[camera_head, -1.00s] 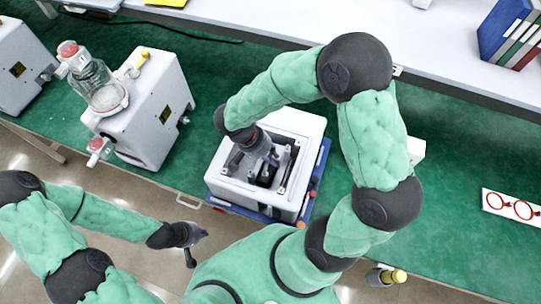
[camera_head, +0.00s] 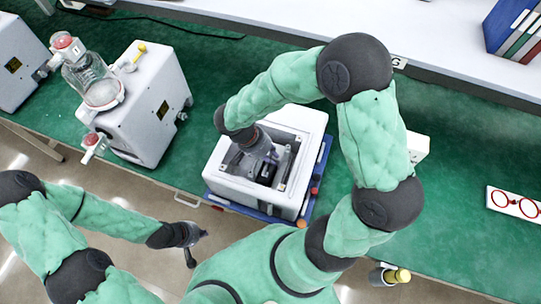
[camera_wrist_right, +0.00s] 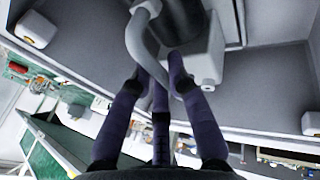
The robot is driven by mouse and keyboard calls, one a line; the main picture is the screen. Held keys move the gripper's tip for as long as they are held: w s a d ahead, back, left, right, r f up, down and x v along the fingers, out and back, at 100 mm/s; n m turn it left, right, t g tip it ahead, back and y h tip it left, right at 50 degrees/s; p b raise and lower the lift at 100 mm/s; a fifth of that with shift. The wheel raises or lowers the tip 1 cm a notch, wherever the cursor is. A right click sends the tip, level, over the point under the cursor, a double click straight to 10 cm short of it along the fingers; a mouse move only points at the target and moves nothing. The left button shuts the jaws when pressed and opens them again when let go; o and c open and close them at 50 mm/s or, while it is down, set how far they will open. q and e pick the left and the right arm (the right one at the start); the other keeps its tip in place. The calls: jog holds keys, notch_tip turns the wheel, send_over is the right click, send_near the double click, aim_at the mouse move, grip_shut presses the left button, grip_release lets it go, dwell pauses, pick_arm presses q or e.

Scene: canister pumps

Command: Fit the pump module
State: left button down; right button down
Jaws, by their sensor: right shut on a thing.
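A white open-topped pump housing (camera_head: 235,187) stands on a blue tray (camera_head: 322,165) in the middle of the head view. My right gripper (camera_head: 270,158) reaches down into its opening. In the right wrist view, the gripper (camera_wrist_right: 160,75) is shut on the curved grey handle (camera_wrist_right: 135,40) of the pump module. The module's dark cylinder (camera_wrist_right: 185,18) and pale block (camera_wrist_right: 207,62) lie between the housing walls. The module (camera_head: 266,174) is partly hidden by my wrist in the head view; whether it is seated is unclear. My left gripper (camera_head: 198,245) is open and empty, off the bench's front edge.
A white canister unit (camera_head: 150,110) with a clear jar (camera_head: 95,83) stands left on the green bench. Another white unit (camera_head: 18,65) is further left. A card with red rings (camera_head: 515,203) lies right. Binders (camera_head: 512,30) stand on the back shelf. Green bench right of the housing is mostly clear.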

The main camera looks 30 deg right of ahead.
jog(key=shift+f+b, duration=0.2)
jog(key=shift+b, duration=0.15)
dwell(0.6)
jog(key=c, duration=1.1)
grip_release()
jog(key=v, duration=1.2)
jog(key=shift+f, duration=0.1)
